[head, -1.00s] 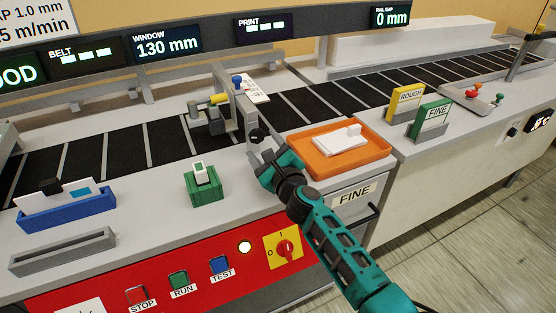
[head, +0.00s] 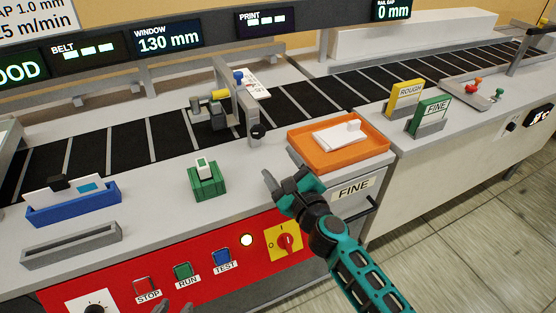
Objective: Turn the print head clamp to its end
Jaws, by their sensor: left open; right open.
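The print head assembly (head: 212,112) stands over the dark belt on a grey bracket (head: 245,108). It carries a yellow cylinder, a blue-topped part (head: 239,77) and a black round knob (head: 257,131) on its near side. I cannot tell for sure which of these parts is the clamp. My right gripper (head: 284,182) is open and empty at the counter's front edge, below and right of the black knob and apart from it. My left gripper (head: 174,307) shows only its grey fingertips at the bottom edge, open, in front of the red panel.
An orange tray (head: 375,148) with a white block lies right of the knob. A green holder (head: 207,186) and a blue card holder (head: 75,210) stand on the counter. The red panel (head: 120,290) has buttons and a yellow switch plate. The counter between knob and green holder is clear.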

